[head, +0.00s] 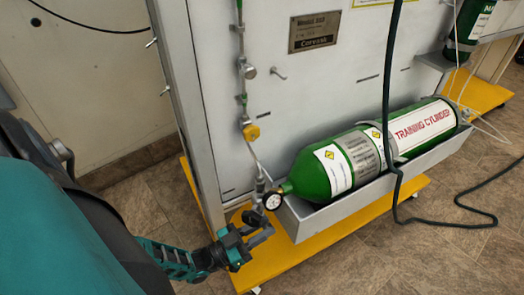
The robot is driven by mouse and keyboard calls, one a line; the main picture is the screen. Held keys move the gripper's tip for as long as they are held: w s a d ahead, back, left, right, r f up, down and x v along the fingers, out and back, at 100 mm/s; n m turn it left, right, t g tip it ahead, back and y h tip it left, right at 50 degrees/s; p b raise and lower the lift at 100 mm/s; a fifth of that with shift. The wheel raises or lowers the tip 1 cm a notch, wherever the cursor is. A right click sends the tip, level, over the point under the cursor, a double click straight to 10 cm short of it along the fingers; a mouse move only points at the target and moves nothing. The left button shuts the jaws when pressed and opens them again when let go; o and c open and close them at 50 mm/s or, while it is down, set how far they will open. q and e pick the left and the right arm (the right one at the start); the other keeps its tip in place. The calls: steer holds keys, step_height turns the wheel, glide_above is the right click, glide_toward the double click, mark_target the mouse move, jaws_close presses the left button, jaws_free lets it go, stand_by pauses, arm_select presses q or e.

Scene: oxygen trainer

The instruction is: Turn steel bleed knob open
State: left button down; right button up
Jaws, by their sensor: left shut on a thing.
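My left gripper (258,226) reaches in from the lower left, just below the pressure gauge (272,201) at the cylinder's valve end. Its fingers are shut on a small part at the bottom of the steel fitting (261,186), which I take to be the steel bleed knob. The knob is mostly hidden by the fingers, and its turn angle cannot be told. The green training cylinder (313,176) lies on its side to the right of the gripper. My right gripper is not in view.
The cylinder rests in a grey tray (355,199) on a yellow base (283,258). A grey panel (290,105) with a pipe, a yellow fitting (251,132) and a steel knob (249,72) stands behind. A dark hose (388,100) hangs before the cylinder.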

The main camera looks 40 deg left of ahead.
arm_select(q)
steer(key=shift+w+a+t, duration=0.15)
steer(key=shift+a+t, duration=0.1)
steer(key=shift+t, duration=0.25)
steer(key=shift+f+h, duration=0.1)
steer(key=shift+h, duration=0.2)
steer(key=shift+t, duration=0.3)
steer(key=c, duration=1.3)
jaws_free()
steer(key=shift+d, duration=0.1)
steer(key=shift+s, duration=0.2)
steer(key=shift+s+f, duration=0.25)
steer(key=shift+s, duration=0.1)
steer(key=s+a, duration=0.2)
steer(key=s, duration=0.2)
steer(key=s+a, duration=0.1)
steer(key=s, duration=0.3)
steer(key=s+a, duration=0.2)
steer(key=s, duration=0.3)
steer(key=shift+a+f, duration=0.3)
